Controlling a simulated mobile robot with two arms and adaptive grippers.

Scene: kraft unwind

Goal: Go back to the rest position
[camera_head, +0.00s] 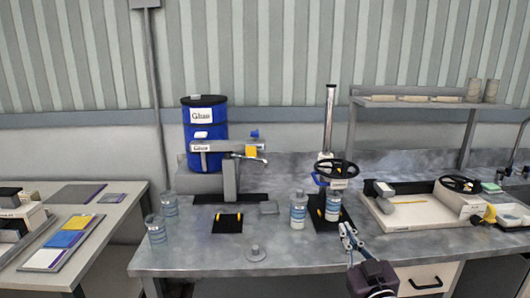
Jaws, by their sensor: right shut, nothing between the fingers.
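My right gripper (346,230) is low at the front of the metal workbench (200,262), right of the picture's middle. Its fingers are shut and empty. It is in front of the black base of the stand with the handwheel (337,168), and near a labelled bottle (298,210) to its left, apart from it. My left gripper is not in view.
A blue drum (205,128) stands at the back left of the bench. Two clear jars (157,229) stand at the left edge. A white tray (420,212) lies to the right, below a shelf (430,104). The bench's front left is mostly clear.

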